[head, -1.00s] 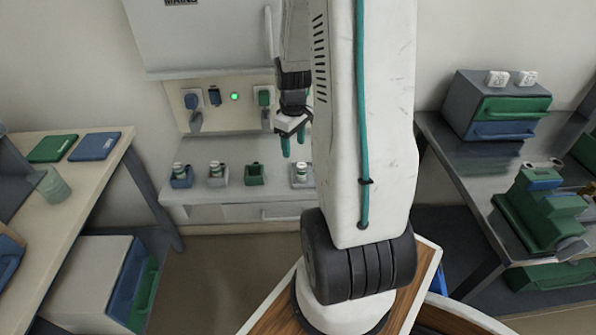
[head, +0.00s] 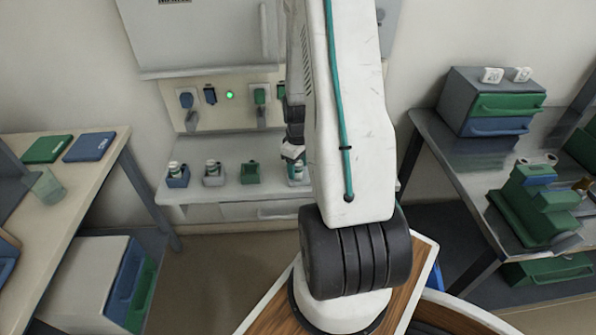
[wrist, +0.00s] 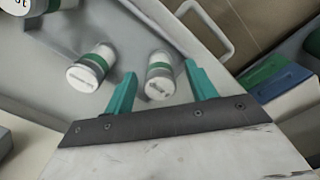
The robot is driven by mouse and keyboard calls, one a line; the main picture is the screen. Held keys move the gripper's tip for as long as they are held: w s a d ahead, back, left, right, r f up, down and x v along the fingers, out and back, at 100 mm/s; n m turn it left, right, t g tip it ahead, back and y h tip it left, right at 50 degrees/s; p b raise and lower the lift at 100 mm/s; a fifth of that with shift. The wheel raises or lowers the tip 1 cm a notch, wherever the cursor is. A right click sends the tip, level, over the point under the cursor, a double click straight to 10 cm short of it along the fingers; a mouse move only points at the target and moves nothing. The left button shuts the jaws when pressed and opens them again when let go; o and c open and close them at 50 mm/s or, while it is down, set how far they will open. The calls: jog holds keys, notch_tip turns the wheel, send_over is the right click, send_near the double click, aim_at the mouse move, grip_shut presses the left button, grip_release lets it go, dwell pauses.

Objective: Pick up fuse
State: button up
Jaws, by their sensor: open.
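White fuses with green bands stand on the white ledge below the furnace panel. In the head view one sits in a blue holder (head: 178,178), one in a grey holder (head: 212,168), and one (head: 296,171) is at my gripper, partly hidden by my arm. In the wrist view my gripper (wrist: 160,74) is open, its teal fingers on either side of one fuse (wrist: 160,78). Whether they touch it I cannot tell. A second fuse (wrist: 92,68) stands left of the fingers, outside them.
An empty green holder (head: 250,173) is on the ledge. The panel (head: 228,97) with switches and a lit green lamp rises behind. A drawer handle (wrist: 205,30) shows in the wrist view. Tables stand left (head: 84,185) and right (head: 465,170).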

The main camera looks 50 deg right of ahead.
jog(key=c, duration=1.1)
jog(key=shift+r, duration=0.15)
